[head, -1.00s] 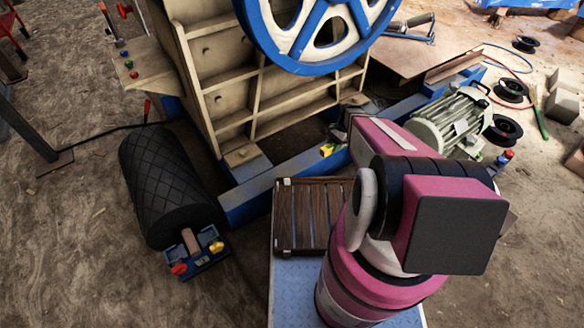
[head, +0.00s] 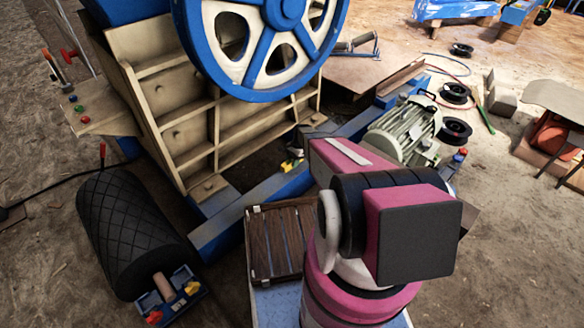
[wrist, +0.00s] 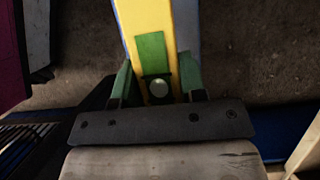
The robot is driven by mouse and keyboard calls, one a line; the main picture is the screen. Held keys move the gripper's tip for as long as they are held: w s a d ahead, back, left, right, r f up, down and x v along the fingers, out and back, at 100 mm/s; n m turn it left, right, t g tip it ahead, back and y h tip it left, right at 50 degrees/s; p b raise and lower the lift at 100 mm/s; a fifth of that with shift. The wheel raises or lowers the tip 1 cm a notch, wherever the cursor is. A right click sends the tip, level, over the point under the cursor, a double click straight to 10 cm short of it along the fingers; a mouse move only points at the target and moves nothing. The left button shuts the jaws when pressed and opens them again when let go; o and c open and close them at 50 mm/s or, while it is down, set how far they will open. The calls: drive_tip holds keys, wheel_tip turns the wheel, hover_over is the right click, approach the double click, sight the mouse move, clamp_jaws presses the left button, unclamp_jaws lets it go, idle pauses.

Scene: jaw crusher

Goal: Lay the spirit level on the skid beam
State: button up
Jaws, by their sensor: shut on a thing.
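The spirit level (wrist: 147,22) is a yellow bar with a green patch and a round pale vial, seen in the wrist view. My gripper (wrist: 158,88) is shut on it, with a green finger on each side, and the bar runs away toward the top edge. The skid beam (head: 240,213) is the long blue beam along the crusher's foot in the head view. A blue beam part (wrist: 283,128) also shows at lower right in the wrist view, apart from the level. In the head view my arm hides the gripper; a small yellow patch shows near the beam, but I cannot tell what it is.
The cream crusher frame with its blue flywheel (head: 262,84) rises behind the beam. A black ribbed roller (head: 130,235) lies at left. A slatted wooden tray (head: 262,262) is in front. A green-grey motor (head: 403,130) and cable reels (head: 455,93) stand at right.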

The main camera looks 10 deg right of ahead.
drive_tip(key=shift+f, duration=1.75)
drive_tip(key=o, duration=1.1)
drive_tip(key=shift+f, duration=0.15)
drive_tip(key=v, duration=1.1)
drive_tip(key=shift+d+r, duration=0.1)
drive_tip(key=shift+r, duration=0.55)
drive_tip(key=s+a+r+n+h, duration=0.1)
drive_tip(key=s+r+n, duration=0.2)
drive_tip(key=s+r, duration=0.4)
drive_tip(key=s+a+r+n+t+h, duration=0.1)
drive_tip(key=s+r+n, duration=0.3)
drive_tip(key=s+r, duration=0.4)
drive_tip(key=s+a+r+n+t+h, duration=0.1)
drive_tip(key=s+r+n, duration=0.3)
drive_tip(key=s+r, duration=0.4)
drive_tip(key=shift+s+a+h, duration=0.3)
